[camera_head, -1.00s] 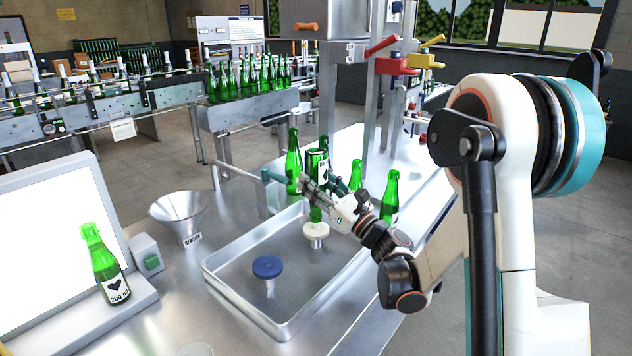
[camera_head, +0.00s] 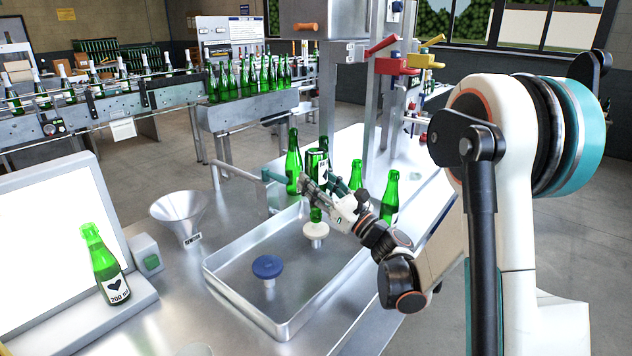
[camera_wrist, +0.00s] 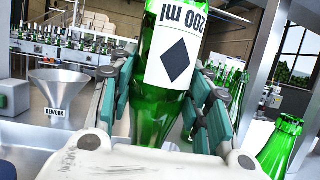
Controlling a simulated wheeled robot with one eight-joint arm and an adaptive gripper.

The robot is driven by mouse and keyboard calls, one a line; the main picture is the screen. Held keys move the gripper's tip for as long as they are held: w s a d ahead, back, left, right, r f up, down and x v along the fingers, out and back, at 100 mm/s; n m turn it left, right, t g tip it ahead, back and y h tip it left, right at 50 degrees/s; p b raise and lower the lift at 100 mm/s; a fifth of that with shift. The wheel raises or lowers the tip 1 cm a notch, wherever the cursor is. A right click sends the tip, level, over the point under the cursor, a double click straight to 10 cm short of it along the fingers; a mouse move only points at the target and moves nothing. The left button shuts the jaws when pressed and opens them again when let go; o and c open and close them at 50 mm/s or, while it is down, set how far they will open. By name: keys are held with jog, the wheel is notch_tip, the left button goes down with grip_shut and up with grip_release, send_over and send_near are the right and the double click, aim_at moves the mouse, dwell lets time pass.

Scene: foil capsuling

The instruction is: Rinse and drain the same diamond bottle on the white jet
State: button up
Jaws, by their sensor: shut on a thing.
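My gripper (camera_wrist: 165,105) is shut on the green diamond bottle (camera_wrist: 158,115), its teal fingers on both sides of the glass. The bottle is upside down, with its white label, black diamond and inverted "200 ml" in the wrist view. In the head view the bottle (camera_head: 316,163) is partly hidden by my gripper (camera_head: 325,185). Its neck points down onto the white jet (camera_head: 316,231), a round white head on a stem in the metal tray (camera_head: 225,283). I cannot tell how far the mouth sits over it.
A blue jet (camera_head: 267,267) stands nearer in the tray. A REWORK funnel (camera_head: 180,212) is left of it. A heart-label bottle (camera_head: 104,265) stands front left by a bright panel. Other green bottles (camera_head: 293,165) stand close around my gripper, including one at right (camera_head: 390,198).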

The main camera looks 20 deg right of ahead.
aim_at(326, 156)
dwell(0.3)
jog(key=shift+s+d+r+p, duration=0.6)
jog(key=shift+s+r, duration=0.2)
jog(key=shift+r, duration=0.2)
jog(key=shift+s+d+r+p, duration=0.6)
jog(key=shift+s+r, duration=0.25)
jog(key=shift+r, duration=0.2)
jog(key=shift+s+d+r+p, duration=0.6)
jog(key=shift+s+r, duration=0.2)
jog(key=shift+r, duration=0.2)
